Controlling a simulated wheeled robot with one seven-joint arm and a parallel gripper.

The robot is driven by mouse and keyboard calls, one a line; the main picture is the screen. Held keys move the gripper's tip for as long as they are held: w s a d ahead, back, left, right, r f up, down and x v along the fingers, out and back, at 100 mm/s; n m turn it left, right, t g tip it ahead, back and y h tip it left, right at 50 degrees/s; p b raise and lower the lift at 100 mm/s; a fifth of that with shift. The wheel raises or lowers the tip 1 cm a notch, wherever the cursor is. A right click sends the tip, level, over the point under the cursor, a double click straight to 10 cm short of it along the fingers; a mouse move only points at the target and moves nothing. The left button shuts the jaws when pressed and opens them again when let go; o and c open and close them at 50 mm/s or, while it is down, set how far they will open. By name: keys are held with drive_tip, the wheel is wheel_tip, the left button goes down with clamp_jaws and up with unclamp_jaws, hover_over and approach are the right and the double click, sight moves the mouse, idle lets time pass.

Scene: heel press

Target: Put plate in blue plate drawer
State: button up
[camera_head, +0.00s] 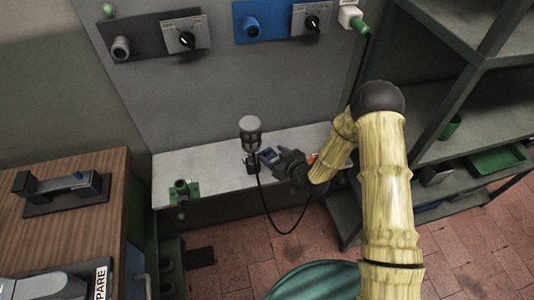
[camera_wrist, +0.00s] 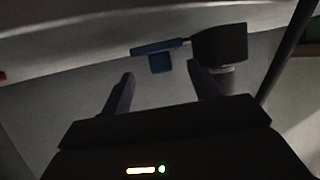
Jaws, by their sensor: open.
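A small blue piece (camera_head: 268,154), perhaps the plate, is at the dark press (camera_head: 250,150) on the grey ledge. In the wrist view the blue piece (camera_wrist: 158,47), with a tab hanging below, reaches left from a dark block (camera_wrist: 220,43). I cannot tell whether it is fixed there. My gripper (camera_head: 279,160) is just right of it. In the wrist view my gripper (camera_wrist: 160,74) is open, with nothing between its fingers, and the blue piece is beyond the fingertips. No blue plate drawer is clearly recognisable; a thin blue edge (camera_head: 430,205) shows low on the right shelf.
A green fixture (camera_head: 183,191) stands on the ledge to the left. A wooden bench (camera_head: 60,228) is at left. The metal shelf (camera_head: 425,155) at right holds a green tray (camera_head: 495,160). Knobs (camera_head: 187,39) are on the wall.

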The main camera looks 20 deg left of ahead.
sight(268, 153)
drive_tip(key=shift+f+p+x, duration=0.25)
drive_tip(key=shift+p+x, duration=0.3)
drive_tip(key=shift+x, duration=1.75)
drive_tip(key=shift+s, duration=0.1)
drive_tip(key=c, duration=0.9)
drive_tip(key=shift+o, duration=0.2)
drive_tip(key=shift+r, duration=0.15)
